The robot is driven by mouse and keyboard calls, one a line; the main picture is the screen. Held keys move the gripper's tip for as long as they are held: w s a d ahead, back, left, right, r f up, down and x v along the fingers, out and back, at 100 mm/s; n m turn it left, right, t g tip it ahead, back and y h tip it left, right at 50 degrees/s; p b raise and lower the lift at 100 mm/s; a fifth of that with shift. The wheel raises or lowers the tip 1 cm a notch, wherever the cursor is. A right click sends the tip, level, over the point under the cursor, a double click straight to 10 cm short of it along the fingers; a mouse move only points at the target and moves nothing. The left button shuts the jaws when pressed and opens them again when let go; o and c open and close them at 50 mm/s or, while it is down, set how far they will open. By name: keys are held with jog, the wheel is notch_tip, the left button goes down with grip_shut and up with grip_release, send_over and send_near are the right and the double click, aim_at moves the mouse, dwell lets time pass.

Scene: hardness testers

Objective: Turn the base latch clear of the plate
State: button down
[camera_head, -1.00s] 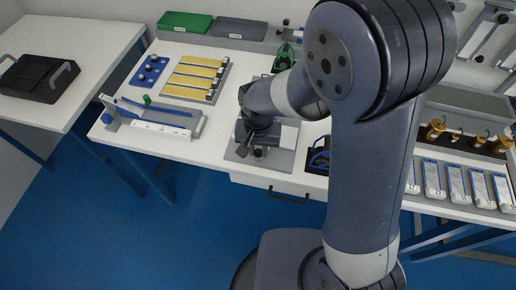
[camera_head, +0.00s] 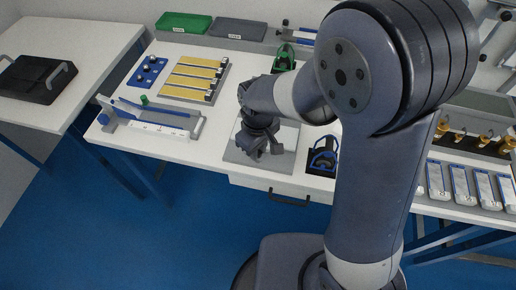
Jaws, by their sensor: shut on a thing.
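The grey base plate (camera_head: 284,166) lies on the white bench near its front edge. My gripper (camera_head: 262,152) points down over the middle of the plate, its dark fingers low and turned at an angle. It is shut on what appears to be the base latch. The latch itself is hidden behind the fingers and wrist, so its angle relative to the plate cannot be told.
A black stand with a blue loop (camera_head: 323,158) is close on the right. A grey fixture with a blue bar (camera_head: 152,117) and a tray of yellow strips (camera_head: 193,79) lie left. A drawer handle (camera_head: 289,197) juts below.

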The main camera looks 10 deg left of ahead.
jog(key=shift+n, duration=1.1)
jog(key=c, duration=1.3)
grip_release()
jog(key=shift+o, duration=0.2)
notch_tip(320, 180, up, 11)
jog(key=shift+f, duration=0.2)
notch_tip(320, 180, down, 11)
jog(key=shift+r, duration=0.2)
